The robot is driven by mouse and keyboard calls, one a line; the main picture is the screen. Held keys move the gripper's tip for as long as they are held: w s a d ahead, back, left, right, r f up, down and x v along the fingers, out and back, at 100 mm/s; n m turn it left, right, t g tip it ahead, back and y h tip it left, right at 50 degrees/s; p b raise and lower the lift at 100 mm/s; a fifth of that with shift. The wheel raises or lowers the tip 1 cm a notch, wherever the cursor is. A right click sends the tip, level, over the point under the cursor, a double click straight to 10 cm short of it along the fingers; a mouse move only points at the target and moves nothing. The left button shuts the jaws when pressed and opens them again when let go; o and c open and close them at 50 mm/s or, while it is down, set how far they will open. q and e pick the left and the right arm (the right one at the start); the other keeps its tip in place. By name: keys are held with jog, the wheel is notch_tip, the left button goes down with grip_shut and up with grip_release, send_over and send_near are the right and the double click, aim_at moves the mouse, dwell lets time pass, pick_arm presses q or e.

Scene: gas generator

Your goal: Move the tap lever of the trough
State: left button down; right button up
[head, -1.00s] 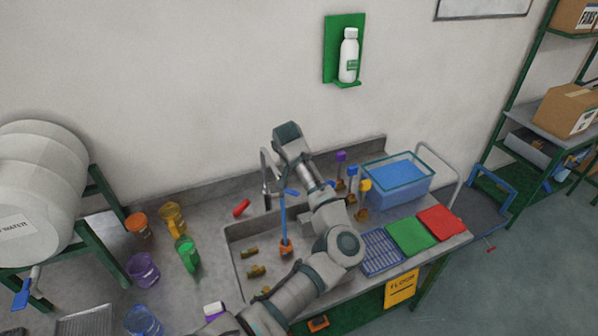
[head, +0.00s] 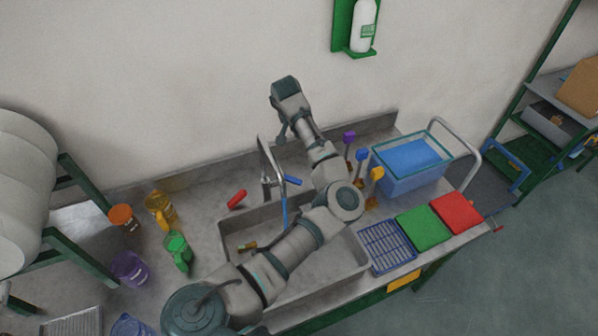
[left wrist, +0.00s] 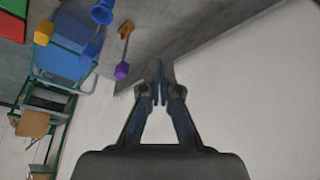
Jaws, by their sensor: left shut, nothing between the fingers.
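The grey trough (head: 350,262) is set into the bench, with a curved metal tap (head: 266,160) at its back edge. A short blue handle (head: 292,180) sits just right of the tap, and a red handle (head: 237,199) lies to its left; I cannot tell which is the tap lever. My left arm crosses the trough and hides part of it. My left gripper (head: 281,133) is above and behind the tap, near the wall, apart from both handles. In the left wrist view its fingers (left wrist: 160,72) are shut and empty. My right gripper is out of view.
Purple-, blue- and yellow-topped upright pieces (head: 349,138) stand right of my forearm, beside a blue tub (head: 410,165). Green (head: 424,229) and red (head: 456,212) mats lie at the right. The wall rises close behind.

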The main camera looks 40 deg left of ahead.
pick_arm(q)
notch_tip(320, 180, down, 2)
jog(key=b, duration=0.8)
send_over(291, 180)
jog(key=w+d, duration=0.2)
jog(key=w, duration=0.2)
notch_tip(291, 180, down, 7)
notch_tip(291, 180, down, 10)
jog(key=a, duration=0.1)
jog(key=shift+s+a+f+b, duration=0.15)
jog(key=shift+s+f+b, duration=0.05)
jog(key=shift+s+b, duration=0.2)
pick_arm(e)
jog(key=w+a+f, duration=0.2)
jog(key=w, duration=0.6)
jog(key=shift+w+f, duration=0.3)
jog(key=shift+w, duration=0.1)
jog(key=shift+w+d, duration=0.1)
